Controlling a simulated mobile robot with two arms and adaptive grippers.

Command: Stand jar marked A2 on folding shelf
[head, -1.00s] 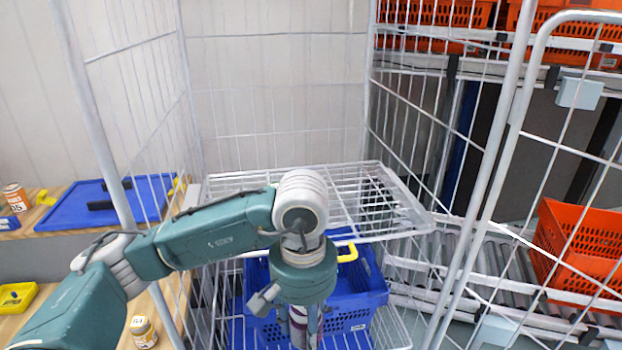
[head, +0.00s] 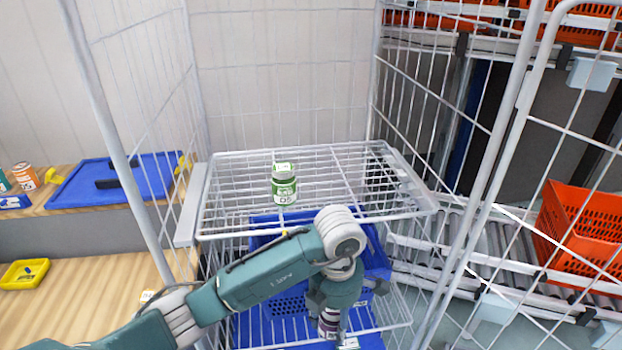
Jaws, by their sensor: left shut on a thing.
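The folding shelf (head: 350,180) is a white wire shelf lying flat across the roll cage. A green jar (head: 284,188) with a white lid stands upright on it, left of the middle; its mark looks like 05 or D5. My left gripper (head: 331,312) points down in front of the shelf and below its front edge. It is shut on a jar with a purple and white band (head: 327,325), mostly hidden by the gripper. I cannot read its mark. My right gripper is not in view.
A blue basket (head: 375,258) stands under the shelf inside the cage (head: 113,150). At left a wooden bench holds a blue lid (head: 135,180), an orange-labelled jar (head: 26,176) and a yellow tray (head: 24,274). Orange totes (head: 580,230) stand on rollers at right. Most of the shelf is bare.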

